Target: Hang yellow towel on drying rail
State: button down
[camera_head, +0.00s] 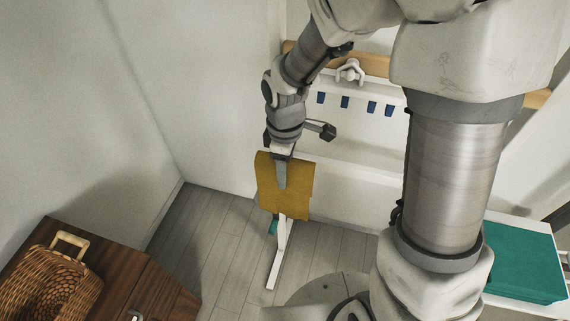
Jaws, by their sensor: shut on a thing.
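The yellow towel (299,190) hangs below my gripper (281,160) in the middle of the head view. My gripper is shut on the towel near its top edge, and the fingers lie over its upper part. A white bar (278,255) shows below the towel, slanting down to the floor, with a small teal piece beside it. The bar may be part of the drying rail, but the towel and my arm hide the rest. I cannot tell whether the towel touches it.
A wooden cabinet (110,268) with a wicker basket (45,290) stands at lower left. A teal folded cloth (525,262) lies on a white surface at right. A wooden rail with a hook (350,71) and several blue tabs are on the back wall. Grey floor is clear left of the towel.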

jog(key=shift+f+b, duration=2.05)
jog(key=shift+f, duration=0.45)
jog(key=shift+f, duration=0.15)
jog(key=shift+f+b, duration=6.05)
jog(key=shift+f, duration=1.3)
jog(key=shift+c, duration=0.8)
grip_release()
jog(key=shift+r, duration=0.1)
notch_tip(320, 180, up, 24)
jog(key=p, duration=0.8)
jog(key=shift+r+p, duration=0.2)
jog(key=shift+p, duration=0.15)
